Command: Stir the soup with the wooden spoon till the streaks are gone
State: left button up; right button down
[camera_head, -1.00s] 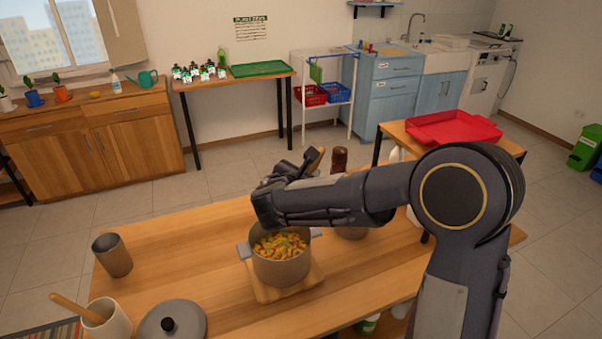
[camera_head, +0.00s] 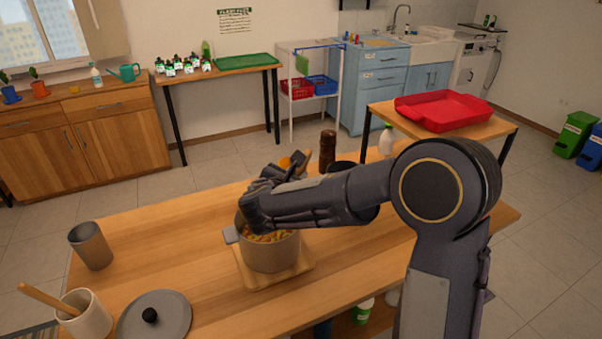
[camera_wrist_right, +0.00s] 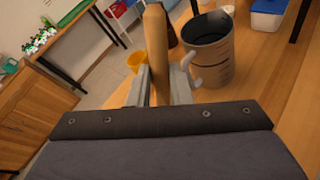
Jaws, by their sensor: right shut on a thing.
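The soup pot (camera_head: 271,254) stands on a wooden board (camera_head: 247,277) on the table. The soup (camera_head: 268,237) shows orange and yellow bits at the rim; my right arm hides much of it, so streaks cannot be made out. In the right wrist view the gripper (camera_wrist_right: 160,85) is shut on the wooden spoon (camera_wrist_right: 155,42), whose handle stands up between the fingers. The spoon's lower end is hidden. My left gripper is not in view.
A pot lid (camera_head: 152,316), a crock (camera_head: 84,315) with another wooden utensil and a grey cup (camera_head: 91,245) stand at the left. A brown pepper mill (camera_head: 327,150) and a dark container (camera_wrist_right: 208,50) stand behind my right arm. The table's middle left is clear.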

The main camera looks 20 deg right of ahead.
jog(key=shift+a+f+b, duration=0.5)
jog(key=shift+f+b, duration=0.3)
jog(key=shift+f, duration=0.25)
jog(key=shift+a+f+b, duration=0.5)
jog(key=shift+f+b, duration=0.35)
jog(key=shift+f, duration=0.2)
jog(key=shift+a+f+b, duration=0.5)
jog(key=shift+f+b, duration=0.3)
jog(key=shift+f, duration=0.25)
jog(key=shift+a, duration=0.1)
